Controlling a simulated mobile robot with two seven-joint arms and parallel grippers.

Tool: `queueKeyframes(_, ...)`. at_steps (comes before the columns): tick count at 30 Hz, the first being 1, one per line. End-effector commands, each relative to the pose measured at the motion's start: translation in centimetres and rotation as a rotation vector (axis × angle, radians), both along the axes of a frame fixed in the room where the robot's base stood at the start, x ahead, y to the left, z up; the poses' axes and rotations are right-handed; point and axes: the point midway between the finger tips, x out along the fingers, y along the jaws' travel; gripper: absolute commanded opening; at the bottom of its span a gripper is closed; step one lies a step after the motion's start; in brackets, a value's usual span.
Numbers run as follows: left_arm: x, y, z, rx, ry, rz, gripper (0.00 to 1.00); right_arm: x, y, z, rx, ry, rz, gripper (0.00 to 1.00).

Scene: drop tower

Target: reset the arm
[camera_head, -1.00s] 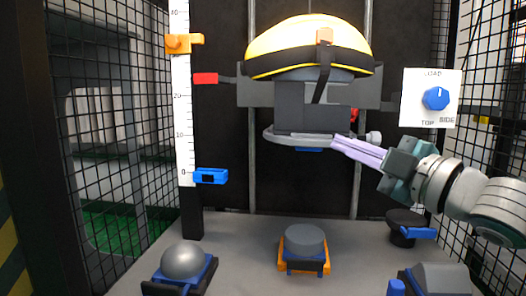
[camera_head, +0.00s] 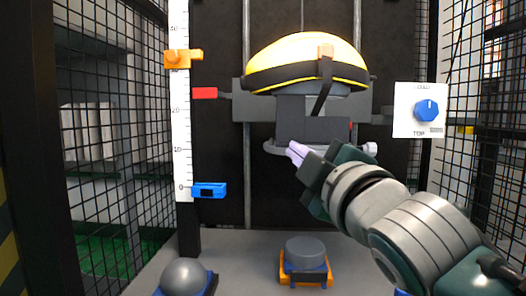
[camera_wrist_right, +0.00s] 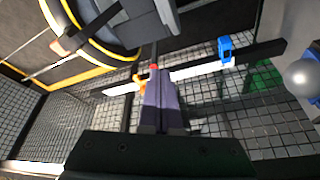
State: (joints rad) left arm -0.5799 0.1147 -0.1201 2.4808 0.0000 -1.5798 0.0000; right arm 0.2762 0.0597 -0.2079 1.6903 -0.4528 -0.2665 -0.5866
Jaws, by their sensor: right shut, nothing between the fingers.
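My right gripper (camera_head: 297,152) is shut and empty, its pale purple fingers pointing up and left just below the drop carriage (camera_head: 310,128). Its shut fingers also show in the right wrist view (camera_wrist_right: 161,105). I cannot tell whether they touch the carriage's lower ring. My right arm comes in from the lower right and covers part of the tower floor. The carriage holds a yellow helmet (camera_head: 308,55) with a black band and an orange clip. My left gripper is not in view.
A white ruler (camera_head: 180,120) at left carries an orange marker (camera_head: 177,59) and a blue marker (camera_head: 209,190). A white panel with a blue knob (camera_head: 427,110) is at right. A grey-topped orange anvil (camera_head: 305,254) and a grey dome (camera_head: 184,276) sit below. Mesh walls flank the tower.

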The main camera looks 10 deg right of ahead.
Motion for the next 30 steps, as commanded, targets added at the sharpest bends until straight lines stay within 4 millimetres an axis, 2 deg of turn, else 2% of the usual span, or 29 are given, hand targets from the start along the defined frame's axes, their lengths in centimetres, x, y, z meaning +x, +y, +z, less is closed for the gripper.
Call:
queueKeyframes(3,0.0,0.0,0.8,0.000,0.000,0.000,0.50,-2.0,-0.2,-0.2,0.000,0.003,-0.001,0.00)
queueKeyframes(10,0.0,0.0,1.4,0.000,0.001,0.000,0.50,-3.9,-0.4,-0.4,0.003,0.002,-0.001,0.00)
queueKeyframes(14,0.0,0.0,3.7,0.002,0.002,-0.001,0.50,-4.5,-0.9,0.8,0.039,0.047,-0.016,0.00)
queueKeyframes(17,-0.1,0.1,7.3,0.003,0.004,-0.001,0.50,-5.5,-1.8,2.5,0.109,0.136,-0.046,0.00)
queueKeyframes(23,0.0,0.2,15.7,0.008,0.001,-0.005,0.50,-8.9,-3.7,5.2,0.301,0.385,-0.137,0.00)
queueKeyframes(30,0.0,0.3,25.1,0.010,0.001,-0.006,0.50,-15.1,-4.8,8.7,0.513,0.686,-0.260,0.00)
